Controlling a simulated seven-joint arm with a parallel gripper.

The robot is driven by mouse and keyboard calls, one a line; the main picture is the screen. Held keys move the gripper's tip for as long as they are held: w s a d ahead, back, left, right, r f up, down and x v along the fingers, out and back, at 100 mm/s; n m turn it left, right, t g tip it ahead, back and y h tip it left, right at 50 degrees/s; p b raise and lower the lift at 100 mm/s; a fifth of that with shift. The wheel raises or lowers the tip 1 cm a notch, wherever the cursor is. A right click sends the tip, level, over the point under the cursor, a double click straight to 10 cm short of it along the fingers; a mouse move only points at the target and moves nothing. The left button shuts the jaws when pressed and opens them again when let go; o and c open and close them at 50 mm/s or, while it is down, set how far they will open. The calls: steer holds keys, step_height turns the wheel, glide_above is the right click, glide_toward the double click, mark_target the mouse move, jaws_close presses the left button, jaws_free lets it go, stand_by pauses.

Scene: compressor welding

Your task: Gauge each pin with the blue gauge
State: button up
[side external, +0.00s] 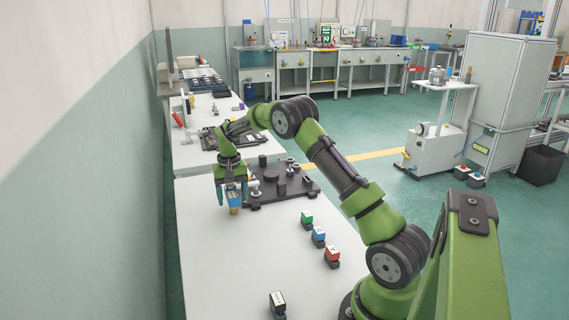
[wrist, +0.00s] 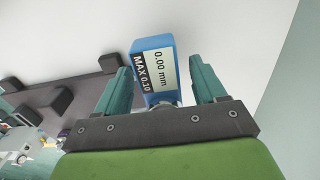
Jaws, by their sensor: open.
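The blue gauge (wrist: 151,44) sits between my gripper's two teal fingers in the wrist view, with a visible gap on each side. Its label reads 0.00 mm and MAX 0.10. My gripper (wrist: 163,84) is open around it. In the side view my gripper (side external: 231,184) points down over the white table, with the gauge (side external: 233,197) between its fingers and a tan part below it. I cannot tell whether the gauge rests on the table. To its right is a dark fixture plate (side external: 312,186) with several upright dark pieces; which are pins is unclear.
Green (side external: 307,218), blue (side external: 319,234) and red (side external: 331,253) labelled blocks stand on dark bases right of the gripper. A dark block with a white top (side external: 277,300) is at the front. The wall is close on the left. The table's (side external: 225,265) front left is clear.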

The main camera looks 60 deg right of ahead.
mark_target(231, 191)
steer(key=shift+f, duration=0.7)
steer(key=shift+c, duration=0.4)
jaws_close()
steer(key=shift+r, duration=0.1)
steer(key=shift+r, duration=0.35)
steer(key=shift+r, duration=2.35)
steer(key=shift+w, duration=0.1)
